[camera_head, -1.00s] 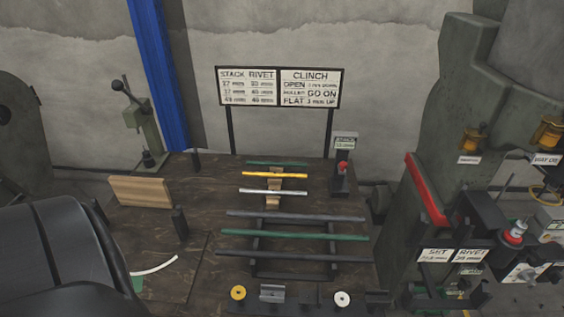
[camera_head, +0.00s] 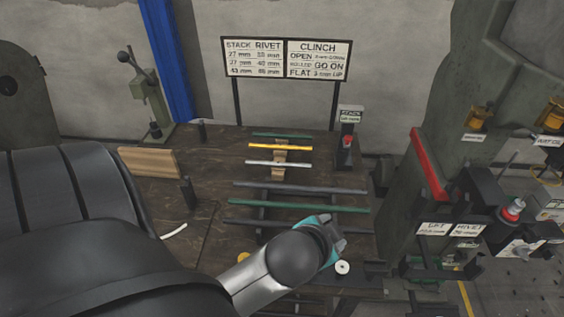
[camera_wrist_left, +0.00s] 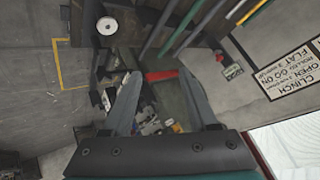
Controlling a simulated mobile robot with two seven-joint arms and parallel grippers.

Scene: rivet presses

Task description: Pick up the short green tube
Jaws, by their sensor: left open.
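The short green tube (camera_head: 281,135) lies at the back of the wooden table, behind the yellow tube (camera_head: 280,147) and the white tube (camera_head: 278,163). In the left wrist view a green tube (camera_wrist_left: 257,11), which looks like the short one, is at the top right, outside the jaws. My left gripper (camera_head: 335,238) is over the front right of the table, well in front of the short tube. In the wrist view its two fingers (camera_wrist_left: 161,92) are apart with nothing held. My right gripper is not in view.
A rack holds a long green tube (camera_head: 300,206) and dark tubes (camera_head: 300,187) between my gripper and the short ones. A sign (camera_head: 286,60) on posts stands behind. A small stand with a red button (camera_head: 347,142) is at the right. A press with a red bar (camera_head: 428,165) stands further right.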

